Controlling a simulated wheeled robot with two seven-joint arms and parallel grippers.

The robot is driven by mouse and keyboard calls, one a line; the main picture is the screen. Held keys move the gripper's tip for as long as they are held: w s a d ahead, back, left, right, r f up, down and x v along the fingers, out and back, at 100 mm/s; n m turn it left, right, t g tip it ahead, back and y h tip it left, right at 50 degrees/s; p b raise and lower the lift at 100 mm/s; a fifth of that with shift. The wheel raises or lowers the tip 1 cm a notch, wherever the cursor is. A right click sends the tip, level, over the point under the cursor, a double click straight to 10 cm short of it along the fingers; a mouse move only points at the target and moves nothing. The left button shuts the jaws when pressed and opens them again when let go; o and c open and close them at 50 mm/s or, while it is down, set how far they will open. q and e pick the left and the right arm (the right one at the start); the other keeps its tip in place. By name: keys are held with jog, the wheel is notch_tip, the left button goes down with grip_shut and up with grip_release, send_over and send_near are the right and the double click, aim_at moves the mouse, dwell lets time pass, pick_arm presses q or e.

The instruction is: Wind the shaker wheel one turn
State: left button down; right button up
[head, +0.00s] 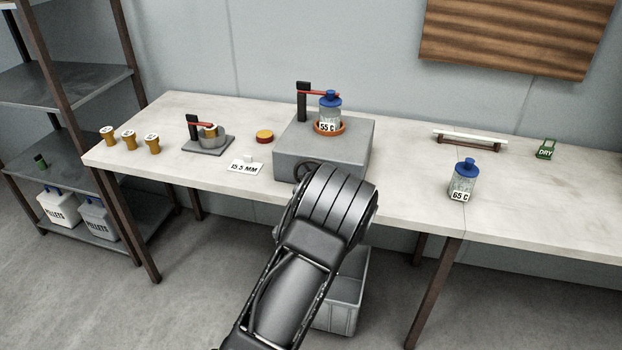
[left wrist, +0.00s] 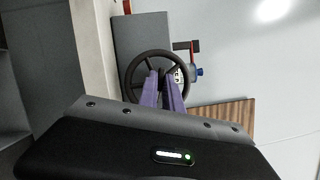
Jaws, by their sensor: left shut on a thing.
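The shaker is a grey box (head: 345,150) on the bench, with a dark wheel (head: 303,168) low on its front. In the head view my arm hides most of the wheel and my left fingertips. In the left wrist view the dark spoked wheel (left wrist: 126,84) faces me, with the grey box behind it. My left gripper (left wrist: 160,75) has purple fingers at the wheel's lower inner part and is shut on it. On the box a blue-lidded bottle (head: 330,112) marked 55 C stands in an orange ring, beside a black post with a red arm. My right gripper is not in view.
Left of the shaker are a red-and-yellow puck (head: 264,137), a "15.5 MM" card (head: 245,167), a small press (head: 208,140) and several amber jars (head: 129,140). Right are a 65 C bottle (head: 463,182), a white rod (head: 470,136) on a rack and a green DRY tag (head: 546,149).

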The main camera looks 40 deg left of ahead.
pick_arm(q)
jog(key=shift+m+t+b, duration=0.35)
jog(key=shift+m+t, duration=0.05)
jog(key=shift+m, duration=0.6)
jog(key=shift+m+t+b, duration=0.4)
jog(key=shift+m+b, duration=0.3)
jog(key=shift+m, duration=0.5)
